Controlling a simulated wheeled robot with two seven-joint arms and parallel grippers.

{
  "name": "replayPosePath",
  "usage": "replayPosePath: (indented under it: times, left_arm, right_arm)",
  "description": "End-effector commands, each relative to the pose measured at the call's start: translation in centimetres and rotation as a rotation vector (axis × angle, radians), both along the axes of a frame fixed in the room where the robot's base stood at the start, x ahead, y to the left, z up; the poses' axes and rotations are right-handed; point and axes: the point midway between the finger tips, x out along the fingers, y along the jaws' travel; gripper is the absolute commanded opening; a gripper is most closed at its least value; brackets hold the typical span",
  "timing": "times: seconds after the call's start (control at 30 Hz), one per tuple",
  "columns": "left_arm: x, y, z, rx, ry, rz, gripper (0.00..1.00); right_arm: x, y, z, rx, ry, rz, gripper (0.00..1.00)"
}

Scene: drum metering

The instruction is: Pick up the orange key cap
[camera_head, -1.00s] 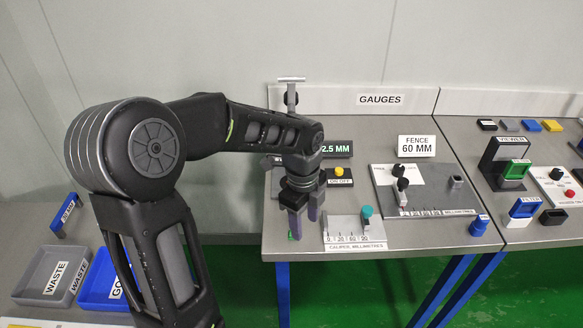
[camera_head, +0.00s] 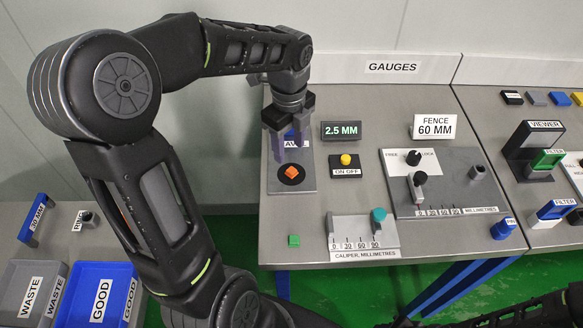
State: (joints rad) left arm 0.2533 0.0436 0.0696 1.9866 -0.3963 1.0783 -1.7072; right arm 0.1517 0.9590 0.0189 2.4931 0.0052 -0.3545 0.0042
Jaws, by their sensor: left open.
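The orange key cap (camera_head: 291,171) is a small block lying on a black round pad on a grey gauge plate (camera_head: 307,184) at the left part of the gauge table. My left gripper (camera_head: 291,155) points down just behind and above the cap, with its two fingers apart and nothing between them. The cap is apart from the fingers in the picture; the exact height gap cannot be told. The gripper partly hides the gauge's label and blue part. My right gripper does not show.
A green cap (camera_head: 294,241) lies near the table's front left edge. The fence gauge (camera_head: 450,185) is farther right. Blue GOOD tray (camera_head: 127,270) is lower left.

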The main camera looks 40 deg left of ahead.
Motion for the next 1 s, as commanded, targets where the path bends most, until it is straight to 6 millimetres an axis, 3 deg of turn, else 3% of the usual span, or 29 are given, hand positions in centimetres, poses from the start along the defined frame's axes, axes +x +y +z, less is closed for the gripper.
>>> replayPosePath:
  times: [0.27,0.67,1.0]
  left_arm:
    - [0.0,-0.1,-2.4,-0.001,0.002,0.001,0.49]
    - [0.0,-0.1,-3.1,-0.001,0.004,0.000,0.49]
    - [0.3,-0.4,-7.5,0.000,0.004,0.001,0.49]
  right_arm:
    - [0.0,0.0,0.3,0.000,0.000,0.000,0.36]
    - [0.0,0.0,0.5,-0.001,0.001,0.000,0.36]
    - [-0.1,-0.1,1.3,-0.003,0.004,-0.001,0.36]
